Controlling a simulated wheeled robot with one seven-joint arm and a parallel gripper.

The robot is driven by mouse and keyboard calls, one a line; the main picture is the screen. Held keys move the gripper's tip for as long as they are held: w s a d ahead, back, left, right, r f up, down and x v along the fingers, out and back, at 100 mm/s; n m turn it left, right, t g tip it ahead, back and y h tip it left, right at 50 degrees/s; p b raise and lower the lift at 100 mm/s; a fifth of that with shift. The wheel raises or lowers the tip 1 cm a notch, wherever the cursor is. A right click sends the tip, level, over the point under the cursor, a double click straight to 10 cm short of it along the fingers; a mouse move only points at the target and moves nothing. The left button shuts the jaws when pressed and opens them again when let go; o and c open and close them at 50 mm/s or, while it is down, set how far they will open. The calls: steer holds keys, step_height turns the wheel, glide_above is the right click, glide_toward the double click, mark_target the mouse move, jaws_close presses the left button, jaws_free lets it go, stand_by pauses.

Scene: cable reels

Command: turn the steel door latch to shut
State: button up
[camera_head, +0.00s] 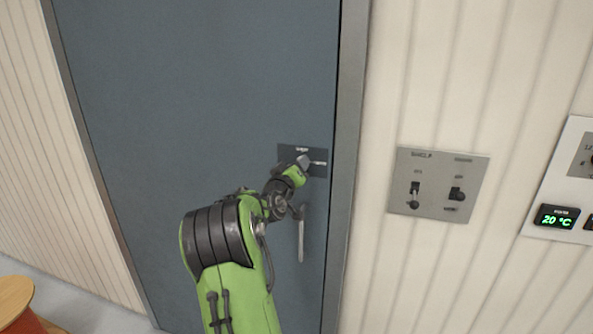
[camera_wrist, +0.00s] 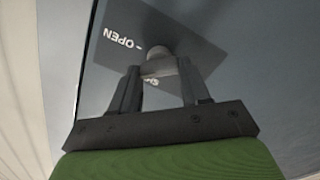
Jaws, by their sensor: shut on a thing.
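The dark plate of the latch (camera_head: 287,152) is on the blue-grey door, near its right edge. In the wrist view the plate (camera_wrist: 115,25) carries the upside-down word OPEN beside the latch knob (camera_wrist: 160,65). A second label below the knob is partly hidden by it. My gripper (camera_wrist: 158,75) is shut on the small grey knob, one finger on each side. In the head view my gripper (camera_head: 303,162) covers most of the latch. Which mark the latch points to I cannot tell.
A vertical door handle (camera_head: 300,240) is just below the latch, close to my wrist. The door frame (camera_head: 348,150) runs to the right. A switch panel (camera_head: 438,207) and a 20 °C display (camera_head: 556,216) are on the right wall. A round wooden top (camera_head: 12,297) stands at lower left.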

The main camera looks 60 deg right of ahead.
steer(key=shift+w+f+n+p, duration=0.1)
steer(key=shift+n+p, duration=0.35)
steer(key=shift+n, duration=2.1)
steer(key=shift+f+n+p, duration=0.1)
steer(key=shift+n+p, duration=0.35)
steer(key=shift+n, duration=2.1)
steer(key=o, duration=1.1)
steer(key=shift+c, duration=0.2)
